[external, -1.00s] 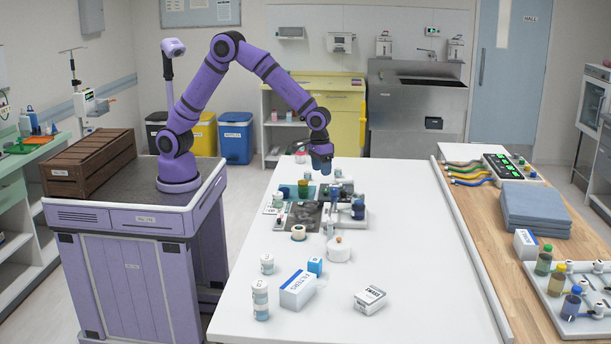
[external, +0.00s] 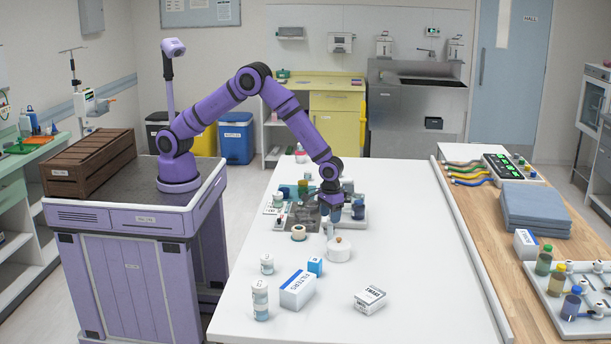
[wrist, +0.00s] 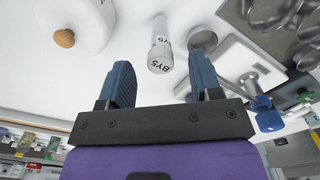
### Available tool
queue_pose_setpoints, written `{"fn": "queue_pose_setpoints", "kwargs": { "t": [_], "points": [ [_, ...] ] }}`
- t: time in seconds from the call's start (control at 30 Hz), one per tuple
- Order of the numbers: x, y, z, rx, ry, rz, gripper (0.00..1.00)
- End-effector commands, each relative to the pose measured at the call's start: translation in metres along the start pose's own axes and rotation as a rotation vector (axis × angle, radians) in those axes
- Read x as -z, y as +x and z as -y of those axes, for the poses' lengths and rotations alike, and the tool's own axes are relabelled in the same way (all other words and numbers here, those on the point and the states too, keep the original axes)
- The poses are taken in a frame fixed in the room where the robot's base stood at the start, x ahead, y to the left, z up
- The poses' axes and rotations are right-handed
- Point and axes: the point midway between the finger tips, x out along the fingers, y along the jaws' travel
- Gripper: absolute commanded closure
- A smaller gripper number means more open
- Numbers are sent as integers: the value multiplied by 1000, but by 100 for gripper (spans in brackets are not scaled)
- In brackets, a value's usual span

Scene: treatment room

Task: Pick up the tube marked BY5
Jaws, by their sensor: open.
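The tube marked BY5 (wrist: 160,52) is slim and pale with a grey section; its dark lettering reads clearly in the wrist view. It stands apart from my gripper (wrist: 163,78), ahead of the gap between the two blue fingers. The fingers are open with nothing between them. In the external view my gripper (external: 334,210) is low over the middle of the white table, and the tube (external: 329,229) shows small just below it. A white jar with a wooden knob (external: 339,251) stands close to the tube; the jar also shows in the wrist view (wrist: 85,22).
A pale tray (wrist: 225,62) with a blue-handled item (wrist: 268,118) and metal bowls (wrist: 272,12) lies right of the tube in the wrist view. The table's right side is clear.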

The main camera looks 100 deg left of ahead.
Motion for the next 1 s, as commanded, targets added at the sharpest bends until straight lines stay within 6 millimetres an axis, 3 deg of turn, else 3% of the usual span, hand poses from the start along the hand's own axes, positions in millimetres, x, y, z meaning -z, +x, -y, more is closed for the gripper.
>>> {"fn": "queue_pose_setpoints", "kwargs": {
  "t": [0.43,0.67,0.7,0.9,0.93,1.0],
  "points": [
    [2,49,0,2,2,1,42],
    [2,52,0,0,1,-1,42],
    [2,52,0,0,1,0,44],
    [2,52,0,0,1,0,90],
    [2,52,0,0,1,0,95],
    [2,52,0,0,1,0,95]
  ]
}}
